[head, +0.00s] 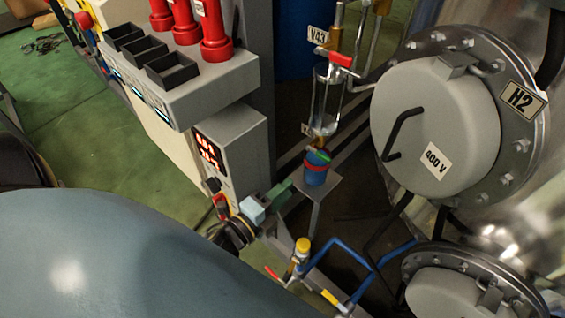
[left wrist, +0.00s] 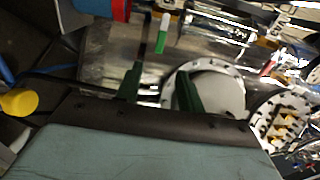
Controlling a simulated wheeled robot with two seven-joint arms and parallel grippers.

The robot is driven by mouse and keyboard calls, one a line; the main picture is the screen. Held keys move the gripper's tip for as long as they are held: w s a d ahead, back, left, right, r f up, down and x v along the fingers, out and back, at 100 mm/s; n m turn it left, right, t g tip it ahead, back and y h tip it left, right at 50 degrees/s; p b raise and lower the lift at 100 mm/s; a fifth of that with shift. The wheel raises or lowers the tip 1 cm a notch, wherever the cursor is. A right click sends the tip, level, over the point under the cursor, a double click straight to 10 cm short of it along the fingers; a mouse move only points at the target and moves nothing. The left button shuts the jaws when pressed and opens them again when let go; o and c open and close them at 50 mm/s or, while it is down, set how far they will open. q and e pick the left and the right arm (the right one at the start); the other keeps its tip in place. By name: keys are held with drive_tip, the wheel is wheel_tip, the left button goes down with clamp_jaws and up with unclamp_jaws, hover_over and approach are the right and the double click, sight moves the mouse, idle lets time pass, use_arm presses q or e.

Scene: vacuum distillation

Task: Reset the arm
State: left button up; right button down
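My left gripper (head: 283,191) has dark green fingers and sits near the middle of the head view, short of a small stand. In the left wrist view its two fingers (left wrist: 158,78) stand apart with nothing visible between them. A blue container with a red band (head: 316,172) stands on that stand, just beyond and to the right of the fingers. My left arm's large blue-grey link fills the lower left of the head view. My right gripper is in neither view.
A grey control box with a red display (head: 209,152) stands left of my gripper. A steel vessel with a round grey "H2" cover (head: 437,118) fills the right. Blue pipes (head: 345,252) and a yellow-capped valve (head: 302,246) lie below. Green floor (head: 75,130) is open at left.

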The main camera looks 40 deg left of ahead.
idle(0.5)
use_arm(q)
drive_tip(key=s+f+n+g+y, duration=0.1)
drive_tip(key=s+f+n+g, duration=0.35)
drive_tip(key=f, duration=0.85)
drive_tip(key=s+f+n+g+y, duration=0.1)
drive_tip(key=s+f+n+g, duration=0.35)
drive_tip(key=f, duration=0.85)
drive_tip(key=s+f+n+g, duration=0.4)
drive_tip(key=s+f, duration=0.3)
drive_tip(key=s, duration=0.5)
drive_tip(key=s+a+f+n+g, duration=0.1)
drive_tip(key=s+f+n+g, duration=0.2)
drive_tip(key=s+f, duration=0.4)
drive_tip(key=s+n, duration=0.1)
drive_tip(key=s, duration=0.3)
drive_tip(key=shift+s+a+n+g+y, duration=0.25)
drive_tip(key=shift+s+n+g+y, duration=0.05)
drive_tip(key=shift+s+g+y, duration=0.1)
drive_tip(key=shift+w, duration=0.15)
